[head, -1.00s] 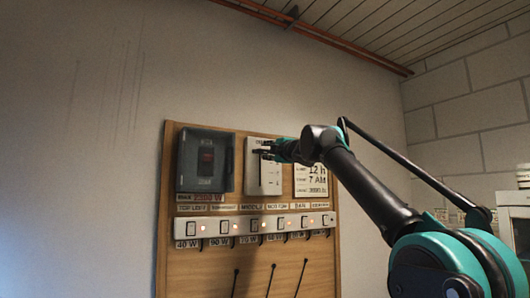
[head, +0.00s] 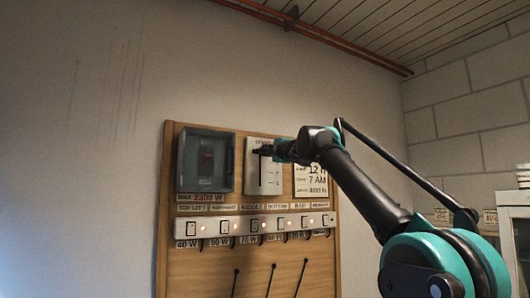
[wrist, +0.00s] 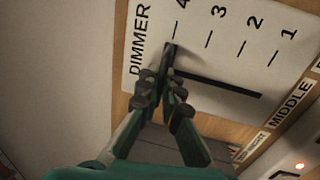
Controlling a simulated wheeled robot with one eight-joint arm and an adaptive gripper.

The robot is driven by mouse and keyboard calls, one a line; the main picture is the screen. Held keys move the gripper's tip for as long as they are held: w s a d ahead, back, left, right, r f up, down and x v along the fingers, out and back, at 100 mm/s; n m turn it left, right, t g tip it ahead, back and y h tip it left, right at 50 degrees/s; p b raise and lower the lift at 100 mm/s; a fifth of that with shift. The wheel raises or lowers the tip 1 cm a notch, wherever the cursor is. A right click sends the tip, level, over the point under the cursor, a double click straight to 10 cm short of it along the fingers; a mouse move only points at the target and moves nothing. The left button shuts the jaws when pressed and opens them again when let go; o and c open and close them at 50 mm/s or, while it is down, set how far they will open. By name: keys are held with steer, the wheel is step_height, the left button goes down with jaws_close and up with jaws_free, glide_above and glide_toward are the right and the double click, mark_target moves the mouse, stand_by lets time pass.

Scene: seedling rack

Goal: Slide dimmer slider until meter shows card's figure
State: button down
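The dimmer plate (head: 253,179) is a pale panel on the wooden board, with a vertical slot. In the wrist view its scale (wrist: 245,48) runs from 4 to 1, beside a dark slot (wrist: 225,87). The dark slider (wrist: 170,52) stands at the 4 end. My gripper (wrist: 163,84) has its fingers close together around the slider; it also shows at the plate's upper part in the head view (head: 264,151). The grey box (head: 206,158) at left has a dark reddish window, its reading illegible. The white card (head: 313,183) shows "12 H" and "7 AM"; my arm hides its top.
A label below the grey box reads "MAX 2300 W" (head: 201,197). Below runs a white strip (head: 245,227) with several switches, lit red lamps and watt labels. Dark cords hang on the lower board. A white cabinet (head: 515,225) stands at the right edge.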

steer(key=shift+f, duration=2.05)
steer(key=c, duration=1.7)
jaws_free()
steer(key=v, duration=1.2)
